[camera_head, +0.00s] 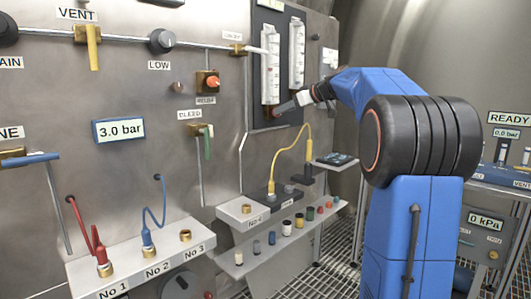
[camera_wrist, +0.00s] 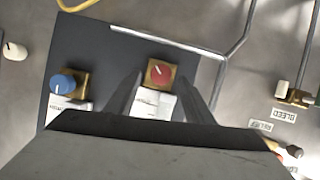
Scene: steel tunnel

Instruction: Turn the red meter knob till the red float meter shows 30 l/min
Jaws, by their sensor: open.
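The red meter knob (camera_wrist: 159,72) sits on a brass block in the wrist view, with a white line on its face. My gripper (camera_wrist: 161,76) is open, with one finger on each side of the knob in the picture; I cannot tell whether they touch it. That meter's base also shows in the wrist view (camera_wrist: 153,103), largely behind my gripper. Its float and reading are too small to read.
A second float meter (camera_head: 296,50) stands to the right on the same dark panel (camera_wrist: 110,65). Its blue knob (camera_wrist: 62,84) is close beside the red one. A yellow hose (camera_head: 291,145) arches below, and a shelf (camera_head: 334,163) juts out beneath my arm.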

